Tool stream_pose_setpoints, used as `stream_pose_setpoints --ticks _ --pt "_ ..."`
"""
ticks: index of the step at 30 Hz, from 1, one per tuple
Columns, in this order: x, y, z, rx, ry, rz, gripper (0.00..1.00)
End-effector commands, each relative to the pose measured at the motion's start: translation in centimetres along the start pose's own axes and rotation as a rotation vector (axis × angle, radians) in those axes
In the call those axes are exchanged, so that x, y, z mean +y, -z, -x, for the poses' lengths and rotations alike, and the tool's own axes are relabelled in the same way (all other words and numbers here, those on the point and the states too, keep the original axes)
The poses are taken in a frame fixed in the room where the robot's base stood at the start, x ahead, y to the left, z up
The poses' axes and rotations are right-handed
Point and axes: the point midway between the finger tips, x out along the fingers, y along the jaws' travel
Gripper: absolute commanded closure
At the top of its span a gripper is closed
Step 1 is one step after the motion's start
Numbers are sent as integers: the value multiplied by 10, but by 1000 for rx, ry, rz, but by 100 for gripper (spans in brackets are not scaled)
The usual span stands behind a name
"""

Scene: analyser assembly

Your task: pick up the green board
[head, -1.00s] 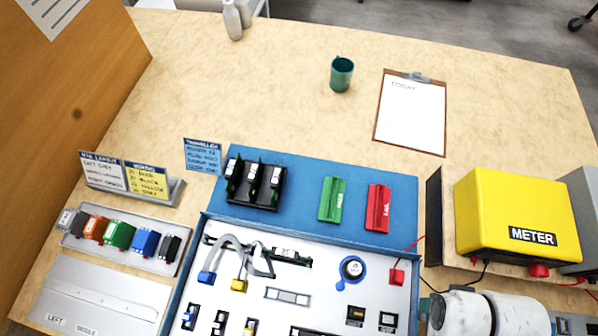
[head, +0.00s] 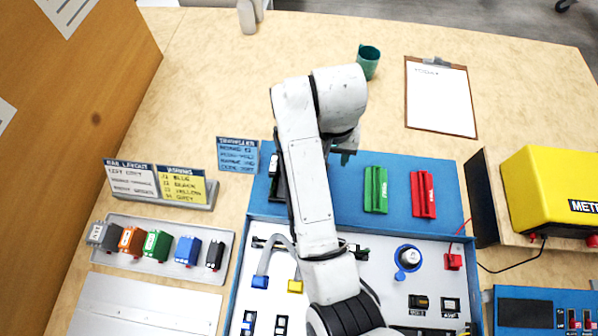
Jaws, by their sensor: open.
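The green board (head: 376,190) lies on the blue mat (head: 440,215), just left of a similar red board (head: 423,194). It is a long, narrow piece standing lengthwise in the head view, with a raised strip along it. My gripper (head: 345,158) hangs from the bent arm, above and left of the green board in the picture, apart from it. It is open with nothing seen in it. The wrist hides most of the fingers.
A blue-edged panel (head: 380,268) with plugs and a round knob lies in front of the mat. The yellow meter (head: 550,185) stands right, with red and black wires. A tray of coloured blocks (head: 135,225) is left.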

Motion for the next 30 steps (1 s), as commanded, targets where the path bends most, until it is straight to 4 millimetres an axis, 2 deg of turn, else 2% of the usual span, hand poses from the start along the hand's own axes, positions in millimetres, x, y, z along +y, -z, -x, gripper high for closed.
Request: stream_pose_setpoints --ticks 1,3,7,13,25,30 --pt "-25 -1 6 -14 16 11 51" --pt "-47 -4 12 -31 27 20 51" --pt "-67 -8 15 -50 37 26 51" --pt "-71 -10 -13 -54 36 27 51" --pt "-73 -11 -47 -54 38 28 51" --pt "-74 -10 -73 -54 37 28 51"
